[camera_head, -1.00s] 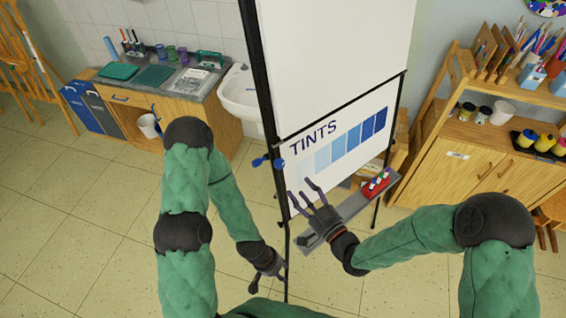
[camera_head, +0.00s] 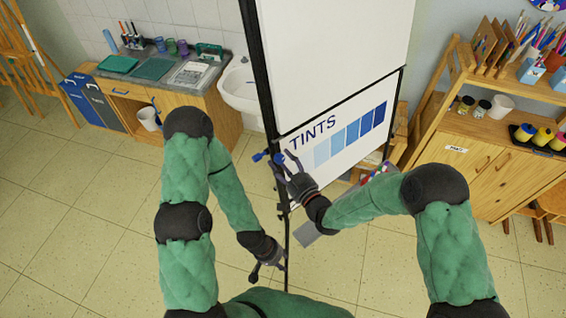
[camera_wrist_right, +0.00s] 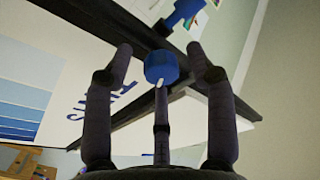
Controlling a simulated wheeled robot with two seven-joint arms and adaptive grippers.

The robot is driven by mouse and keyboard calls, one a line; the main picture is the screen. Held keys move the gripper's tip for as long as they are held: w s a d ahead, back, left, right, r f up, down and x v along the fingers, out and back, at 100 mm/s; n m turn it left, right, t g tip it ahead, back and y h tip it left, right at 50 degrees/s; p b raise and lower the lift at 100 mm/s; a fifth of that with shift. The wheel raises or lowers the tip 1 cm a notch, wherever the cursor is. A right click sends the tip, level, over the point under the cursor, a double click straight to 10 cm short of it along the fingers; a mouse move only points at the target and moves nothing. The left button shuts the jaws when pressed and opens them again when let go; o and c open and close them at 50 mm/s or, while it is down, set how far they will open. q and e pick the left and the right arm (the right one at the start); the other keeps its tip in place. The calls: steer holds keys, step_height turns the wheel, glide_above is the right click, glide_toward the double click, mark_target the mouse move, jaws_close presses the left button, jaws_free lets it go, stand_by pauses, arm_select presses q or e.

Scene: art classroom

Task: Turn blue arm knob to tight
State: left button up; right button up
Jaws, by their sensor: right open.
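The blue knob (camera_head: 279,157) is on the left black post of the easel, beside the TINTS poster. In the right wrist view the blue knob (camera_wrist_right: 160,66) is faceted, with a small white mark low on it. My right gripper (camera_head: 283,166) is open at the knob; in the wrist view the knob shows between its spread fingers (camera_wrist_right: 162,62), without clear contact. A second blue piece (camera_wrist_right: 184,13) shows beyond the black bar; in the head view a blue piece (camera_head: 259,157) sits left of the post. My left gripper (camera_head: 268,272) hangs low left of the post, its fingers spread and empty.
The easel's white board (camera_head: 335,55) stands above the TINTS poster (camera_head: 345,135). The grey tray (camera_head: 316,231) is partly hidden by my right arm. A sink (camera_head: 240,92) and counter are behind left, a wooden shelf (camera_head: 470,165) right. Open floor lies left.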

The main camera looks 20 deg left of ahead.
steer(key=c, duration=1.1)
